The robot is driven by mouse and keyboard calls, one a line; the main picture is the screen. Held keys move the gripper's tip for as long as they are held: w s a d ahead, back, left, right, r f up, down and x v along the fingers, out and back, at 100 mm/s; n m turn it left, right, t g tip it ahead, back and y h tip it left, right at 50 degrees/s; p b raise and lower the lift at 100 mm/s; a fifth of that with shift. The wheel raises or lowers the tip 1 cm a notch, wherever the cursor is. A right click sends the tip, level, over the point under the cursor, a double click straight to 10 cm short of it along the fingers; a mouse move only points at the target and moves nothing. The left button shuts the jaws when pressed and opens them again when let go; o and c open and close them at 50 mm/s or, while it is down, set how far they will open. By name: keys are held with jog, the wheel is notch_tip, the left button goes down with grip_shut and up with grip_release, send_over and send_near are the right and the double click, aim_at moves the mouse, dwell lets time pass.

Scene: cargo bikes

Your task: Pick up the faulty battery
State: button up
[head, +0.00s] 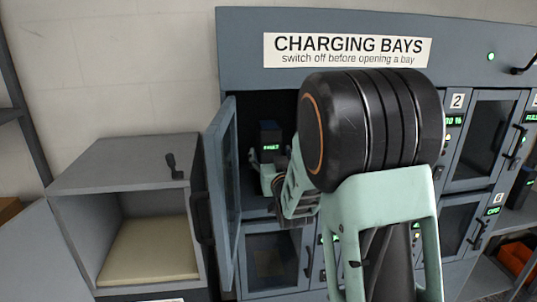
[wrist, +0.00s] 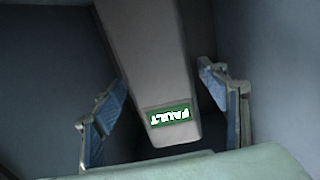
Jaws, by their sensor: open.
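The faulty battery (head: 269,137) is a dark upright block inside an open charging bay at the left of the cabinet. Its small green display reads FAULT. In the wrist view the battery (wrist: 150,70) looks grey and tilted, with the FAULT label near its end. My gripper (wrist: 165,115) is open, one blue-padded finger on each side of the battery, with gaps between pads and battery. In the head view my gripper (head: 272,178) is at the bay opening, partly hidden by my arm.
The bay's door (head: 222,190) stands open on the left. A grey box (head: 130,165) with an open front and a pale floor stands left of it. Closed glass-doored bays (head: 487,145) are at right. A "CHARGING BAYS" sign (head: 347,50) says to switch off before opening.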

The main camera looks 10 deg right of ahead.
jog(key=shift+w+a+f+p, duration=0.1)
jog(key=shift+w+p, duration=0.2)
jog(key=shift+w, duration=1.3)
jog(key=shift+c, duration=0.5)
grip_shut()
jog(key=shift+w+r, duration=0.1)
jog(key=shift+r, duration=0.25)
